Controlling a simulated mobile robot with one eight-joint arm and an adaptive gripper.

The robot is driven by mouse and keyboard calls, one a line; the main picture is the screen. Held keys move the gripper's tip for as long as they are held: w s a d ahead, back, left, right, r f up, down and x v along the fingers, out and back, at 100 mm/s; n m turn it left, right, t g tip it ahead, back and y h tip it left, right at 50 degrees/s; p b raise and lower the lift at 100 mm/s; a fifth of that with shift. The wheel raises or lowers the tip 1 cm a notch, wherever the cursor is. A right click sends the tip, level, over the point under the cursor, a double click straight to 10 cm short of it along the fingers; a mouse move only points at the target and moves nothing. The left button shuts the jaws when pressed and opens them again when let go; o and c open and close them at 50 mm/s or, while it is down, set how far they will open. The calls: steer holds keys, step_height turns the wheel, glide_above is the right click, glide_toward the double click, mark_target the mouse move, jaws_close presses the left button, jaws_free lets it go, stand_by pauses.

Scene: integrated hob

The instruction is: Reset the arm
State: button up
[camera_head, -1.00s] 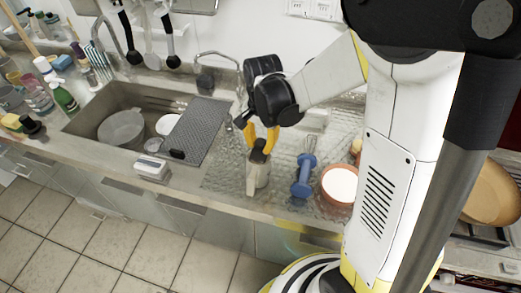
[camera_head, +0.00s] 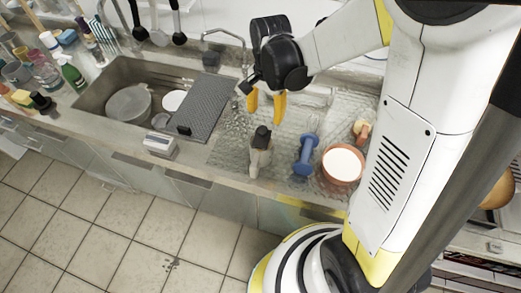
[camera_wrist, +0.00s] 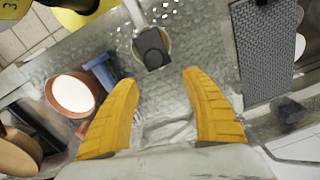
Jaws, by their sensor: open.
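My gripper (camera_head: 265,104) is open and empty, with its yellow fingers above the back of the counter. In the wrist view my gripper (camera_wrist: 163,112) shows its two yellow fingers spread wide apart. A beige bottle with a black top (camera_head: 259,160) stands upright on the textured glass mat, in front of and below the fingers. Its black top (camera_wrist: 153,48) shows ahead of the fingertips in the wrist view, clear of them.
A blue dumbbell-shaped object (camera_head: 306,155) and an orange-brown bowl with white contents (camera_head: 342,166) sit right of the bottle. A grey drying mat (camera_head: 198,107) covers the right side of the sink (camera_head: 91,103).

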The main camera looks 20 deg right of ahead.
steer(key=shift+r, duration=0.75)
steer(key=shift+s+r, duration=0.1)
steer(key=shift+r, duration=0.1)
steer(key=s+r+n+t, duration=0.7)
steer(key=s+r+n, duration=0.2)
steer(key=s+r, duration=0.2)
step_height(320, 180, up, 2)
steer(key=shift+s+d+n+p, duration=0.25)
steer(key=shift+s+n+p, duration=0.05)
steer(key=shift+s+n, duration=0.1)
steer(key=shift+w, duration=0.1)
steer(key=shift+c, duration=0.5)
